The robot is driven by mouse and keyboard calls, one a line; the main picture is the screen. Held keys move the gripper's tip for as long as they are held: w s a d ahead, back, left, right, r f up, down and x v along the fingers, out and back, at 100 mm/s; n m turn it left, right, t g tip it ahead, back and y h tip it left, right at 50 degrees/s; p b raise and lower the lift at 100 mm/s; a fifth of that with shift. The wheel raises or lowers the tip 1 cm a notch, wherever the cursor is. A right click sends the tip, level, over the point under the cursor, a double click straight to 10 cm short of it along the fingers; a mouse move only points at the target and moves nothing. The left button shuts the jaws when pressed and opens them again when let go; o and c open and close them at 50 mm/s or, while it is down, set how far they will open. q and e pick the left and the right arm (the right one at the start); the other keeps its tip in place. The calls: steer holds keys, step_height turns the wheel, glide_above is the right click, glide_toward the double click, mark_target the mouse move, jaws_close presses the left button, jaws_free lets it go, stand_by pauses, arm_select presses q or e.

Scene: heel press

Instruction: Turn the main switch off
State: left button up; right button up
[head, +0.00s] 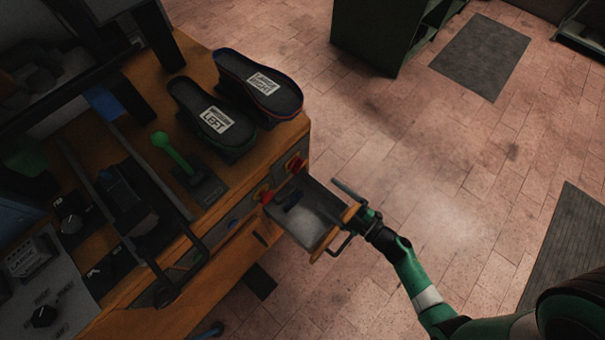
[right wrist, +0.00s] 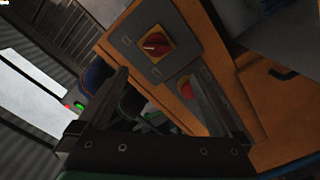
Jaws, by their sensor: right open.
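The main switch, a red rotary knob on a yellow plate (right wrist: 155,45), is on a grey panel in the right wrist view. Its red grip lies nearly level in that picture, slightly tilted. My right gripper (head: 347,205) is open and empty, out from the front, apart from the switch. In the right wrist view its fingers (right wrist: 156,72) point toward the panel. My left gripper is not in view.
An open grey drawer (head: 308,240) juts out close to my right gripper. Two shoe forms, labelled left (head: 213,120) and right (head: 262,82), and a green lever (head: 170,150) are on the bench.

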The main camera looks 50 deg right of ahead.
mark_target(299, 169)
steer(key=w+b, duration=0.1)
steer(key=w, duration=0.4)
steer(key=w+b, duration=0.2)
steer(key=w, duration=0.4)
steer(key=shift+w+d+r, duration=0.1)
steer(key=shift+d+r, duration=0.05)
steer(key=shift+d, duration=0.05)
steer(key=shift+w+r, duration=0.1)
steer(key=shift+w, duration=0.35)
steer(key=c, duration=1.4)
